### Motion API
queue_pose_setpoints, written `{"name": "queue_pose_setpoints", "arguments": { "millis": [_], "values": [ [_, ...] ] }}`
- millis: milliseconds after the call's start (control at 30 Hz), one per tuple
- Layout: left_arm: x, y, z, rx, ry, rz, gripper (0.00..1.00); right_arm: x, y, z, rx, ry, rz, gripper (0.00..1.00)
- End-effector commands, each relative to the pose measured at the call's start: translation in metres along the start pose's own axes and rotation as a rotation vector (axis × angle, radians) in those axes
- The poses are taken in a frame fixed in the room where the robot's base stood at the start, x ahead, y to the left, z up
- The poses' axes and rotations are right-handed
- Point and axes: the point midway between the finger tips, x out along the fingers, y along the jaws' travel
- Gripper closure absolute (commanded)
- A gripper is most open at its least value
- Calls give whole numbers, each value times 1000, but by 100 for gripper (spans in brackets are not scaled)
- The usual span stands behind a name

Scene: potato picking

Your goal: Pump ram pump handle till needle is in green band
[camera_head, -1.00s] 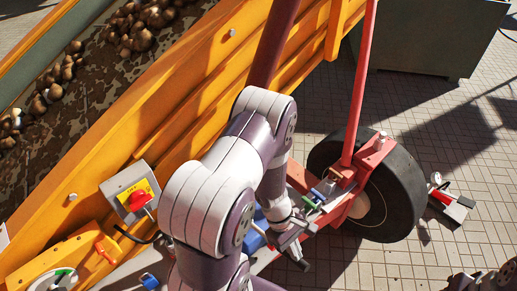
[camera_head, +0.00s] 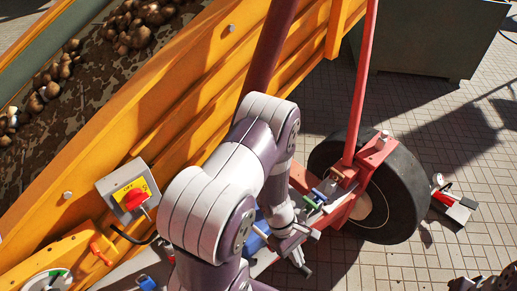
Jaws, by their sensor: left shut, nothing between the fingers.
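A round gauge (camera_head: 48,280) with a green section shows at the bottom left, cut by the picture edge; I cannot make out its needle. An upright red bar (camera_head: 360,85) rises from the red wheel bracket (camera_head: 372,157). I cannot tell which part is the pump handle. My left gripper (camera_head: 299,250) is shut and empty beside the red frame, left of the wheel. Small levers with blue and green ends (camera_head: 317,197) lie just above it. My left arm hides part of the frame. My right gripper is not in view.
An orange hopper (camera_head: 190,105) holding potatoes (camera_head: 135,25) fills the left. A grey switch box (camera_head: 127,190) with a red knob is on its side. A black wheel (camera_head: 402,195) stands right of my gripper. A small red-and-grey device (camera_head: 453,205) lies on the paving, which is otherwise mostly clear.

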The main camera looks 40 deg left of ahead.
Motion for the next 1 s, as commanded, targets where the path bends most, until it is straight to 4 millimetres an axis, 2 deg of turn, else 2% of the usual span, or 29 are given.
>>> {"name": "queue_pose_setpoints", "arguments": {
  "millis": [167,533,633,1000],
  "values": [
    [0,0,0,0,0,0,100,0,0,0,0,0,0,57],
    [13,0,-4,0,0,0,100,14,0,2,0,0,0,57],
    [6,0,-2,0,0,0,100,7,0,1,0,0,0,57],
    [-41,0,7,-2,0,1,100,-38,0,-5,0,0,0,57]
  ]
}}
